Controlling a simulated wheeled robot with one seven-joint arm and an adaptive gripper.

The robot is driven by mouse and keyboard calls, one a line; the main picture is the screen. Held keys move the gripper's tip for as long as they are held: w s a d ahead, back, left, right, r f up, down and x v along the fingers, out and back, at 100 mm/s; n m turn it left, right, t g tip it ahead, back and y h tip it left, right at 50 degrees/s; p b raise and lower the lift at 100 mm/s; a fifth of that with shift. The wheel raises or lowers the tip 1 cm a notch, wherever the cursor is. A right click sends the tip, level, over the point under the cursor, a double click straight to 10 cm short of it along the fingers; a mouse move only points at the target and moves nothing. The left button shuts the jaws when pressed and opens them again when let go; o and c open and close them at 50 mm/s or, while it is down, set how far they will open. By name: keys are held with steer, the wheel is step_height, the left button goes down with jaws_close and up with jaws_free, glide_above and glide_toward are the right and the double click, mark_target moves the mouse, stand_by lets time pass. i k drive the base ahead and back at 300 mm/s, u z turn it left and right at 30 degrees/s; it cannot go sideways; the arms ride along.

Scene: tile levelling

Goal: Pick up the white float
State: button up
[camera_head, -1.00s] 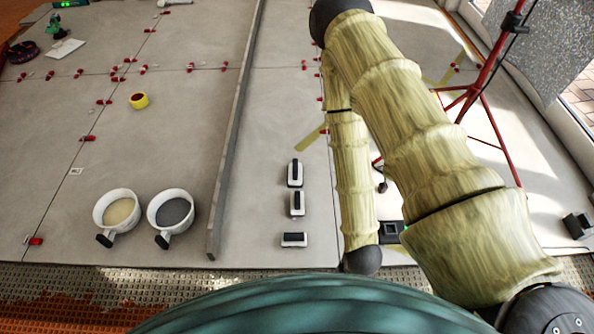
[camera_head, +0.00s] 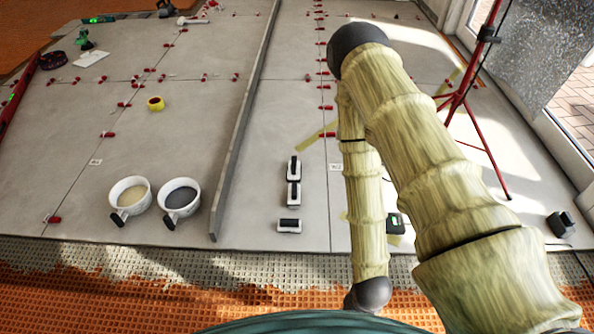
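Three small floats with pale, whitish bases and dark handles lie in a column on the grey tiles, left of my arm. The far float (camera_head: 293,178) and the middle float (camera_head: 293,201) point away from me. The near float (camera_head: 289,230) lies crosswise by the tile edge. From here I cannot tell which is the white float, as their bases look alike. My arm folds up and back down to the right of them, ending in a dark joint at the bottom. My gripper is not in view, so its state is hidden.
Two white buckets, one with beige (camera_head: 130,194) and one with grey contents (camera_head: 180,198), stand left of a long grey straightedge (camera_head: 245,125). A yellow tape roll (camera_head: 156,103) lies beyond. A red tripod (camera_head: 460,100) stands right. Orange matting (camera_head: 150,290) fills the near floor.

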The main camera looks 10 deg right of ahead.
mark_target(294, 167)
steer(key=z, duration=0.2)
steer(key=i, duration=1.1)
steer(key=u, duration=0.25)
